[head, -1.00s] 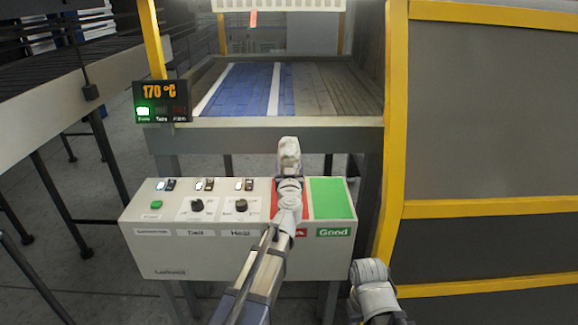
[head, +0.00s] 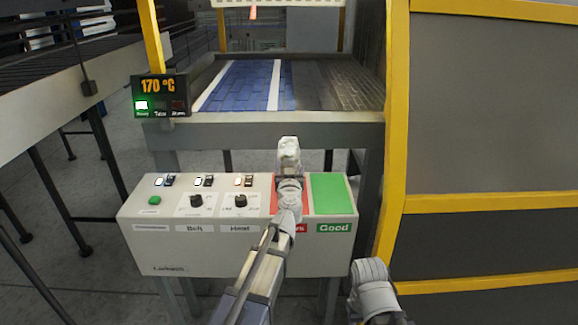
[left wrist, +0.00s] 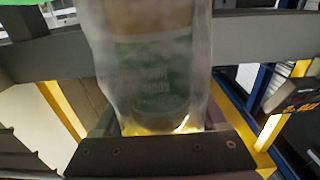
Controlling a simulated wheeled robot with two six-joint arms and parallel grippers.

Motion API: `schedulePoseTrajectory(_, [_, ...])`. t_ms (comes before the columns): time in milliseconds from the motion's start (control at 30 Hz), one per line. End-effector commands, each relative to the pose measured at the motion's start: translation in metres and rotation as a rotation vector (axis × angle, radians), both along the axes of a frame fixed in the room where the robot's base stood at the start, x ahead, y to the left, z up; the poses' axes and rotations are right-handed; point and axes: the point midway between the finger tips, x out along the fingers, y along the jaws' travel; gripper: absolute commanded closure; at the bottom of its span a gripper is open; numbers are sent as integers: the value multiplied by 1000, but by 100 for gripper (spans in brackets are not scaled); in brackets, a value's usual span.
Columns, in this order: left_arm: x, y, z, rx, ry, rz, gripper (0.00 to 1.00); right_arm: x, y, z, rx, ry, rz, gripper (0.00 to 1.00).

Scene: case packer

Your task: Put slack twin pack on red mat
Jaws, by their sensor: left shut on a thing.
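My left gripper (head: 289,172) reaches over the control box, above the red mat, and is shut. In the left wrist view a clear-wrapped pack (left wrist: 152,65) with faint printing fills the middle, held at the gripper's dark jaw (left wrist: 160,155). In the head view the pack (head: 289,146) shows as a small pale shape at the gripper's tip. The red mat (head: 276,206) lies on the box top, mostly hidden behind my left arm. I cannot tell whether the pack touches anything. My right gripper is not clearly shown; part of my right arm is at the lower right.
The green Good mat (head: 332,194) lies right of the red one. Knobs and switches sit on the control box (head: 160,245) to the left. Behind is a conveyor with a blue belt (head: 245,85). A yellow-framed guard (head: 398,130) stands at the right; a temperature display (head: 160,95) reads 170 °C.

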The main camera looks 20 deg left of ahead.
Motion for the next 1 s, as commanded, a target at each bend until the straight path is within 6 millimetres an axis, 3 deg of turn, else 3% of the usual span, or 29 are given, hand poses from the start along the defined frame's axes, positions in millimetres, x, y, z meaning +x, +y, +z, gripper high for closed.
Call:
schedulePoseTrajectory(333, [0,0,-7,1,0,0,100,0,0,-7,0,0,0,50])
schedulePoseTrajectory(367, [0,0,-6,1,0,0,24,0,0,-6,0,0,0,50])
schedulePoseTrajectory(567, [0,0,-6,0,0,0,2,0,0,-6,0,0,0,50])
schedulePoseTrajectory(1000, [-10,-3,-6,0,0,0,0,0,0,-6,0,0,0,50])
